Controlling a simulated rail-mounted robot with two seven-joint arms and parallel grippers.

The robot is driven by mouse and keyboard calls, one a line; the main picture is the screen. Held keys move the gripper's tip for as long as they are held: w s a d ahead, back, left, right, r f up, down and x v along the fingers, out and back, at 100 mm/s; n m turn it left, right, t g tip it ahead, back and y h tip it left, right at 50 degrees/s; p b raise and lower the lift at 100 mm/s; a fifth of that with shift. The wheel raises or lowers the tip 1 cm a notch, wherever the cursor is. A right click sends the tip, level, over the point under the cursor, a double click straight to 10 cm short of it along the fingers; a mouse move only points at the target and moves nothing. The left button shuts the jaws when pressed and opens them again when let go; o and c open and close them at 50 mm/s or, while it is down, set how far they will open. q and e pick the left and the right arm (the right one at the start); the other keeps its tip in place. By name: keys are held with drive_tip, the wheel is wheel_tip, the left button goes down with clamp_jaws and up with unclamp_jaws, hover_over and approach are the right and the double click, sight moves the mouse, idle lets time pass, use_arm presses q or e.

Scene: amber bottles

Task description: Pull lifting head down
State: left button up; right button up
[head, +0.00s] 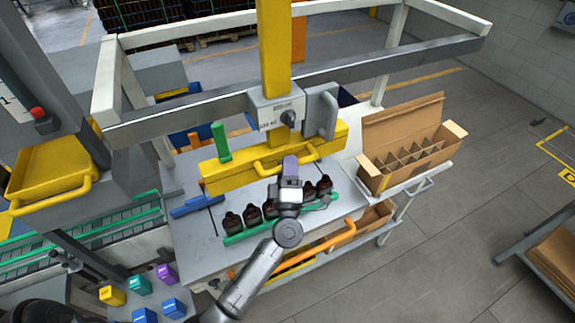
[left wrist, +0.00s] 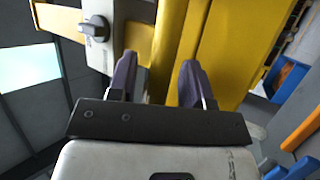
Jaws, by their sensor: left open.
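The yellow lifting head (head: 228,178) is a wide horizontal beam on a yellow vertical post, with a curved yellow handle (head: 262,171) on its front. My left gripper (head: 290,163) is at the front of the beam, by the right part of the handle, and hides some of it. In the left wrist view, the open left gripper (left wrist: 157,68) has a finger on each side of a yellow bar (left wrist: 170,38), which looks like the handle. I cannot tell whether either finger touches it. Several dark amber bottles (head: 250,215) stand in a row below the beam. My right gripper is not in view.
An open cardboard box with dividers (head: 412,150) stands at the right. An orange handle (head: 335,240) is on the table's front. Coloured cubes (head: 140,287) lie at the lower left.

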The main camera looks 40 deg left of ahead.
use_arm(q)
drive_tip(key=c, duration=0.8)
clamp_jaws()
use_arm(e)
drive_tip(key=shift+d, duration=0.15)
